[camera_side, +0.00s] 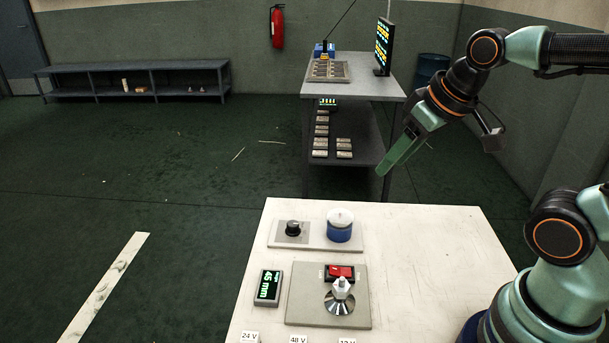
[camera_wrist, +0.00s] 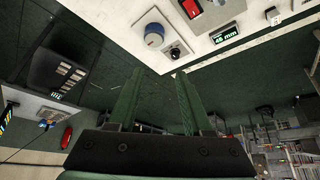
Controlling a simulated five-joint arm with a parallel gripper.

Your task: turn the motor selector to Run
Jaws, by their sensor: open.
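A black rotary knob (camera_side: 293,228), which looks like the motor selector, sits on a small grey plate at the back left of the white table. Any markings around it are too small to read. In the wrist view the knob (camera_wrist: 175,51) lies ahead of the fingertips, slightly right of their middle. My gripper (camera_side: 383,172) is raised at the table's back edge, to the right of the knob and clear of it. In the wrist view my gripper (camera_wrist: 160,73) has its two green fingers apart with nothing between them.
A blue cylinder with a white top (camera_side: 339,228) stands right of the knob on the same plate. In front are a red rocker switch (camera_side: 340,271), a silver cone-shaped fitting (camera_side: 340,297) and a display (camera_side: 268,287) reading 45 mm.

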